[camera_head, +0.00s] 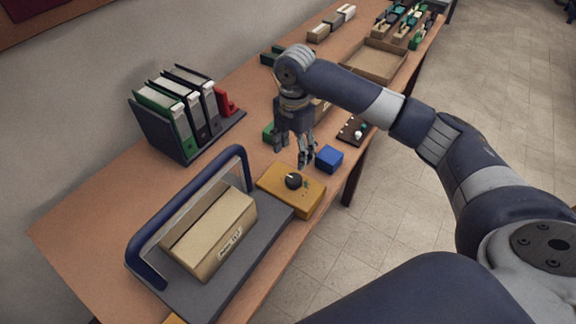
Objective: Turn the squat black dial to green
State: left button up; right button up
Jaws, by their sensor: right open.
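The squat black dial (293,181) sits on top of a yellow-orange box (285,199) near the front edge of the wooden table. Small marks, one of them green, show on the box beside the dial. The dial's exact pointing is too small to tell. My right gripper (291,157) hangs pointing down, just behind and above the box. Its fingers are apart and empty, and it does not appear to touch the dial. My left gripper is not in view.
A blue block (329,158) lies right of the gripper. A dark board with knobs (352,130) is beyond. A grey platform with a blue handle (190,188) and cardboard box (212,232) stands at front left. Binders (180,118) stand at back left. An open tray (372,62) lies farther off.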

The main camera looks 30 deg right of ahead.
aim_at(294, 178)
jog(key=shift+s+f+p, duration=0.35)
jog(key=shift+s+f, duration=0.45)
jog(key=shift+f, duration=0.3)
notch_tip(294, 178, down, 4)
jog(key=shift+w+r+p, duration=0.15)
jog(key=shift+r+p, duration=0.05)
jog(key=shift+p, duration=0.1)
jog(key=f, duration=0.2)
jog(key=shift+w+f, duration=0.25)
jog(key=shift+f, duration=0.05)
jog(key=shift+s+f, duration=0.1)
jog(key=shift+f, duration=0.5)
jog(key=shift+c, duration=1.3)
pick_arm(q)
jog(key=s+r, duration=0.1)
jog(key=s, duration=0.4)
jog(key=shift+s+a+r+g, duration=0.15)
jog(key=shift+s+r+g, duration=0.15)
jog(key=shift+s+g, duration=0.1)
pick_arm(e)
jog(key=c, duration=0.8)
